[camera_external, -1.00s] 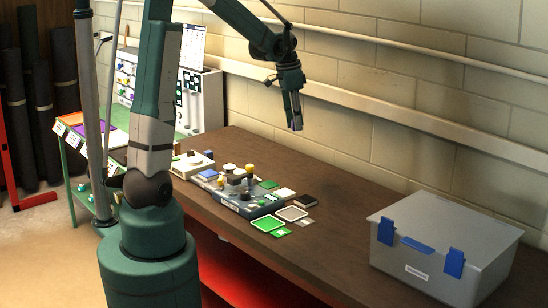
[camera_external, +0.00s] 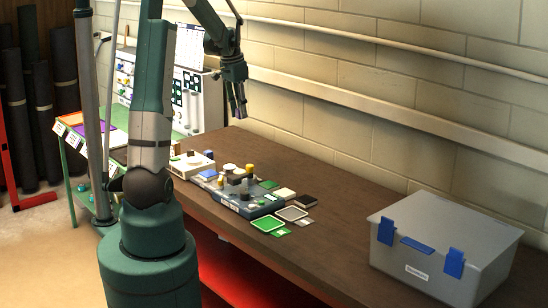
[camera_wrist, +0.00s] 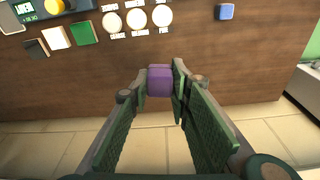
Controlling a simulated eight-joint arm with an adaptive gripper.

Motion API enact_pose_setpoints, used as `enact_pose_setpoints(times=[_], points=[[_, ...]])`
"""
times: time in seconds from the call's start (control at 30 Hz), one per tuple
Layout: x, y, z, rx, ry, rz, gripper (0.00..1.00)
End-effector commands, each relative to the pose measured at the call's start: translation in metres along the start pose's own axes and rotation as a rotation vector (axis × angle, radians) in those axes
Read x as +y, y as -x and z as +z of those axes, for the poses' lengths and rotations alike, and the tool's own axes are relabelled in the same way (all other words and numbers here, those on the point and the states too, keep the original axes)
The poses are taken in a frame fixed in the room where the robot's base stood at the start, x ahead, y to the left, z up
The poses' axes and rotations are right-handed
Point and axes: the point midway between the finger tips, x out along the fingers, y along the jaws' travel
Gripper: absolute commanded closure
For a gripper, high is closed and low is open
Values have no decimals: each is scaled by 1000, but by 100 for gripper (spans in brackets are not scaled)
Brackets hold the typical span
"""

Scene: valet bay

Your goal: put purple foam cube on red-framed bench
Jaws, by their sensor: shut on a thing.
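The purple foam cube (camera_wrist: 160,81) is between the fingertips of my gripper (camera_wrist: 161,84) in the wrist view. My gripper is shut on it. In the external view my gripper (camera_external: 239,111) hangs above the far part of the bench, near the block wall, and the cube is too small there to make out clearly. The red-framed bench (camera_external: 345,205) has a dark brown wooden top and red below its front edge. In the wrist view its bare brown top (camera_wrist: 70,88) lies beneath the cube, with a gap I cannot judge.
A tray (camera_external: 235,203) of small parts and several flat cards stand mid-bench. A grey case with blue latches (camera_external: 440,245) stands at the right end. A green-framed stand (camera_external: 80,165) is at the left. A blue block (camera_wrist: 226,11) lies on the bench. Bare top lies along the wall.

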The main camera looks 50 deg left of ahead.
Motion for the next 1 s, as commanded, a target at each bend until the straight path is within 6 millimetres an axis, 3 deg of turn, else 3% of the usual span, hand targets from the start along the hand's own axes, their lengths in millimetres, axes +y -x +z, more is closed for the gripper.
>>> enact_pose_setpoints(times=[0.2, 0.53, 1.0], points=[[-47, 3, 30, 0, 68, -10, 86], [-91, 6, 64, 0, 135, -20, 86], [-90, -78, 75, 0, 132, -20, 86]])
